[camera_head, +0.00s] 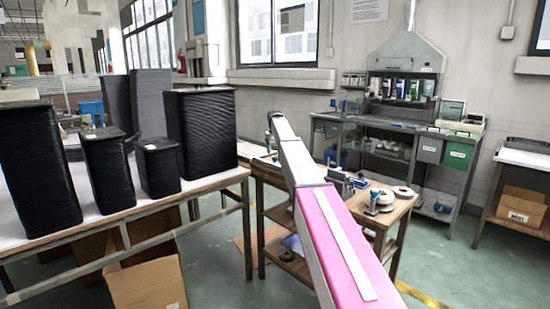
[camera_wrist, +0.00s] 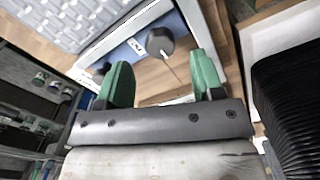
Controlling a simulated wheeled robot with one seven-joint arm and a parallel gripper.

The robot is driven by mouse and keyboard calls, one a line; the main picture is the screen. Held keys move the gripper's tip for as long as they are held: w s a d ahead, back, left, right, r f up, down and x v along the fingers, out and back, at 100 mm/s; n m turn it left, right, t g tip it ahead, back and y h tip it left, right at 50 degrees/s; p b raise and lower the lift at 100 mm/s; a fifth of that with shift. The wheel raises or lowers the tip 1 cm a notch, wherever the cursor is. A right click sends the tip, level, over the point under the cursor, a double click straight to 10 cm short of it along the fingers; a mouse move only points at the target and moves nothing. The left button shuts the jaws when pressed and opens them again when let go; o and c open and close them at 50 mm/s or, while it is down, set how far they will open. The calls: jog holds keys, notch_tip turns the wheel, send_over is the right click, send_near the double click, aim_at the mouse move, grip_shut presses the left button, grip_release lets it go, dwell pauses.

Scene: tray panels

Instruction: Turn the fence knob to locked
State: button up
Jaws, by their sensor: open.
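In the wrist view, a dark grey round knob (camera_wrist: 155,42) with a thin light pointer line sits on a blue panel with a white border (camera_wrist: 186,40). A small white label with a dark mark (camera_wrist: 136,47) is beside it. A second dark knob (camera_wrist: 101,73) is lower left, partly hidden by a finger. I cannot tell which of the two is the fence knob. My gripper (camera_wrist: 160,60) has two green fingers spread apart with nothing held between them. The larger knob shows beyond the gap, apart from the fingers as far as I can see. In the head view my arm hides the panel.
A white ribbed tray (camera_wrist: 75,22) lies above the panel in the wrist view. Black stacked trays (camera_wrist: 288,95) stand close at right. In the head view, a wooden bench (camera_head: 400,207) carries small tools, and a table (camera_head: 100,226) with black stacks is left.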

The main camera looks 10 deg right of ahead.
aim_at(275, 160)
notch_tip(275, 160, down, 4)
jog(key=shift+f, duration=0.1)
jog(key=c, duration=0.9)
jog(key=shift+m, duration=0.3)
jog(key=m, duration=0.8)
jog(key=shift+m, duration=0.3)
jog(key=m, duration=0.8)
jog(key=shift+m, duration=0.5)
